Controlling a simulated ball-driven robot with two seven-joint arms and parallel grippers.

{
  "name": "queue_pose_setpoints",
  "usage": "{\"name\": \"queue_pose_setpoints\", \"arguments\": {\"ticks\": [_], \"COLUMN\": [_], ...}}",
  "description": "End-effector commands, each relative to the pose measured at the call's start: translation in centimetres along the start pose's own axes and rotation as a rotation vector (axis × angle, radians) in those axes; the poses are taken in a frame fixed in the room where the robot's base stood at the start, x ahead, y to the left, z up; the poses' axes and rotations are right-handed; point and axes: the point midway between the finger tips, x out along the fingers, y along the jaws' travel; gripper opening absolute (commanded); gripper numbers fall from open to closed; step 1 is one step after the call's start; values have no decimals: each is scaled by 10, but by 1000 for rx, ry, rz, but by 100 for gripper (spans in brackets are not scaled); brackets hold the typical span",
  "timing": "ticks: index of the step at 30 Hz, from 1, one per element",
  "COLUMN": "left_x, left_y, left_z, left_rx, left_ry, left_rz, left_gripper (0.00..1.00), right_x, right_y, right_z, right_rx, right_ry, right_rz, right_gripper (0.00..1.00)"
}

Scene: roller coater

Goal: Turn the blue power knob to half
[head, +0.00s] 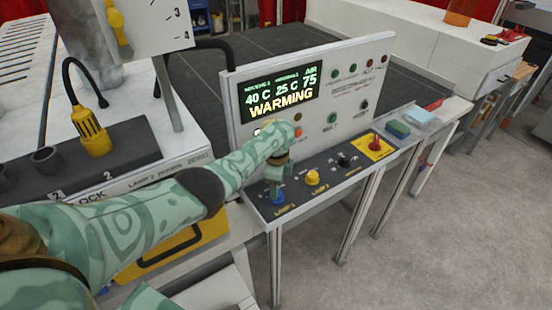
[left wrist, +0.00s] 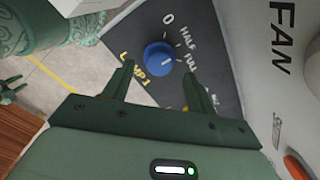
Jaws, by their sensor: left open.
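The blue power knob (head: 277,195) sits at the left end of the dark control panel, beside a yellow "LAMP 1" label. In the left wrist view the knob (left wrist: 157,55) shows a short white mark, with 0, HALF and FULL printed around its upper and right side. I cannot tell exactly which label the mark points at. My left gripper (head: 275,178) points down over the knob. In the left wrist view its two fingers (left wrist: 158,72) are apart, one to each side of the knob, with gaps visible. My right gripper is out of view.
A yellow knob (head: 312,177), a black knob (head: 344,160) and a red switch on a yellow plate (head: 376,145) follow along the panel. An upright white display board (head: 238,112) reading "WARMING" stands close behind. Open floor lies in front.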

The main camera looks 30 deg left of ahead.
Motion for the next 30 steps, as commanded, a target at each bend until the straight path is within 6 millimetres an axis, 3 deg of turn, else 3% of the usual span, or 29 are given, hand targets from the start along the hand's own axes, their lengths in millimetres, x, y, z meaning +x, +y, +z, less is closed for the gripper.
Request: {"name": "queue_pose_setpoints", "arguments": {"ticks": [1, 6, 13, 18, 30], "left_x": [-21, -68, -115, -129, -131], "left_y": [-1, -1, -1, 0, 0], "left_z": [0, 0, 1, 2, 2], "left_rx": [0, 0, -1, -2, -1], "left_ry": [2, 2, 2, 0, 0], "left_rz": [-3, -4, -3, -1, -1], "left_gripper": [57, 57, 57, 57, 57], "right_x": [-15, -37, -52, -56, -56], "right_y": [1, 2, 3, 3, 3], "right_z": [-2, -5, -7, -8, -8], "right_rx": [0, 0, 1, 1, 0], "right_ry": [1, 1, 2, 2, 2], "right_rz": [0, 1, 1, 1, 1], "right_gripper": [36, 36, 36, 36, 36]}}
